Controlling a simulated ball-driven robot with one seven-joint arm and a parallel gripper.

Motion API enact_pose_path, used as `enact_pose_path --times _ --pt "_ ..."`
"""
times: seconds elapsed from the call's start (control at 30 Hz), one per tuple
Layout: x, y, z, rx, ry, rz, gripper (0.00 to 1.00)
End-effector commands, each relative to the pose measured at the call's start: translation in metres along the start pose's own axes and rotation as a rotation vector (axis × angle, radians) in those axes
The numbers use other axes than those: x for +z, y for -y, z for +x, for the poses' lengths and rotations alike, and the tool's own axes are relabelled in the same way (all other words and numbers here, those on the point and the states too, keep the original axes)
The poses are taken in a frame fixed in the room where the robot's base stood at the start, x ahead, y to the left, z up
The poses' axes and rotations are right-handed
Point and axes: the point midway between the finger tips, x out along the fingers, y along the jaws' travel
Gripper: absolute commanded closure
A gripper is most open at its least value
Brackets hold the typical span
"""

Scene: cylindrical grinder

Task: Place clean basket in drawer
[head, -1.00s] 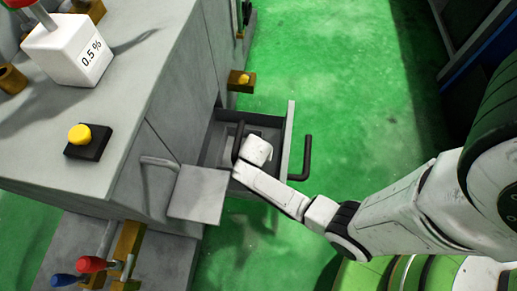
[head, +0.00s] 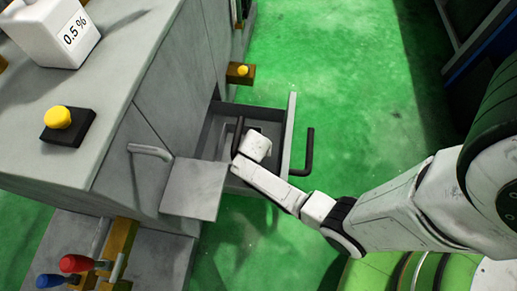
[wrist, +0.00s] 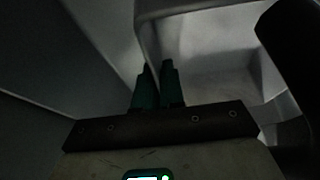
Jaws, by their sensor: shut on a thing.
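The drawer (head: 289,133) is pulled out of the grey machine, with a black bar handle (head: 308,153) on its front. My gripper (wrist: 158,75) reaches into or just over the drawer; its white body shows in the head view (head: 257,147), with fingertips hidden there. In the wrist view its two green fingers are close together on a thin grey wall, which looks like the rim of the basket (wrist: 205,75). A dark bar (wrist: 285,55) stands right of the fingers. In the head view a black handle (head: 238,133) rises beside my gripper, apparently the basket's; the basket is mostly hidden.
Red and blue knobbed levers (head: 76,264) are at lower left. A yellow button (head: 57,118) sits on the machine top. Green floor (head: 350,80) is clear to the right.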

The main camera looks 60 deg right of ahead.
Motion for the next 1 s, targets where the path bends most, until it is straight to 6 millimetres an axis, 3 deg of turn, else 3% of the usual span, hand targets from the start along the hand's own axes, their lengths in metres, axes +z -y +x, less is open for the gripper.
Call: enact_pose_path --times 0.07,0.1,0.33,0.67,0.97,1.0 --pt "0.001 0.0 0.003 -0.001 -0.001 0.0 1.0" --pt "0.001 0.0 0.002 0.0 0.0 0.0 0.87" --pt "0.001 0.0 0.002 0.0 0.0 0.0 0.66" --pt "-0.001 0.0 -0.003 0.0 0.0 0.0 0.66" --pt "-0.002 0.0 -0.059 -0.001 0.0 -0.001 0.66" --pt "0.008 -0.002 -0.059 0.002 0.003 -0.006 0.66"
